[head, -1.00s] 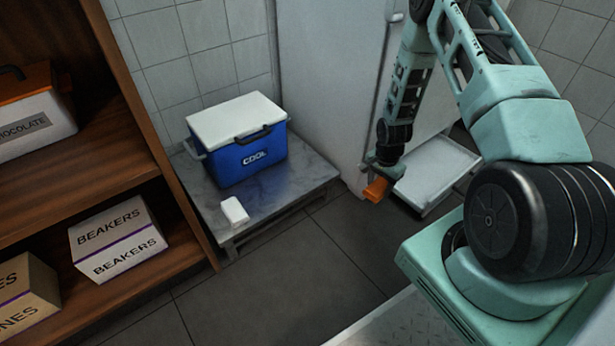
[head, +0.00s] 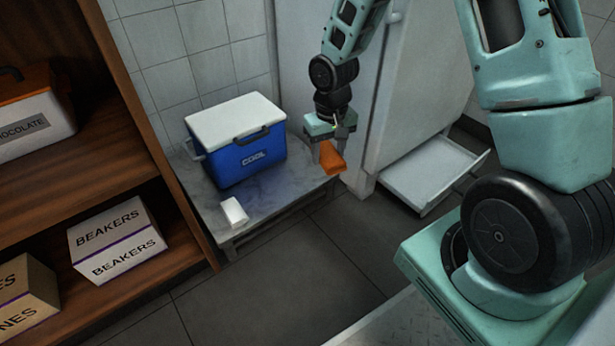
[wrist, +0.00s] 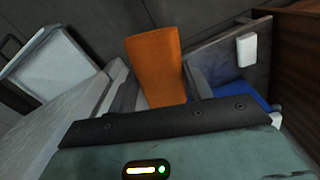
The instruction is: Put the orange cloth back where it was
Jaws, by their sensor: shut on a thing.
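The orange cloth (head: 332,160) is held between the fingers of my gripper (head: 328,146), to the right of the blue cooler in the head view. My gripper is shut on it. The cloth hangs in the air near the right end of the grey low table (head: 272,188). In the wrist view the cloth (wrist: 157,66) looks like a folded rectangle standing out from the jaws. The fingers are partly hidden there.
A blue cooler with a white lid (head: 237,140) and a small white block (head: 234,212) stand on the low table. An open white drawer (head: 432,176) juts out at the foot of the white cabinet (head: 425,85). A wooden shelf (head: 165,165) with boxes stands left.

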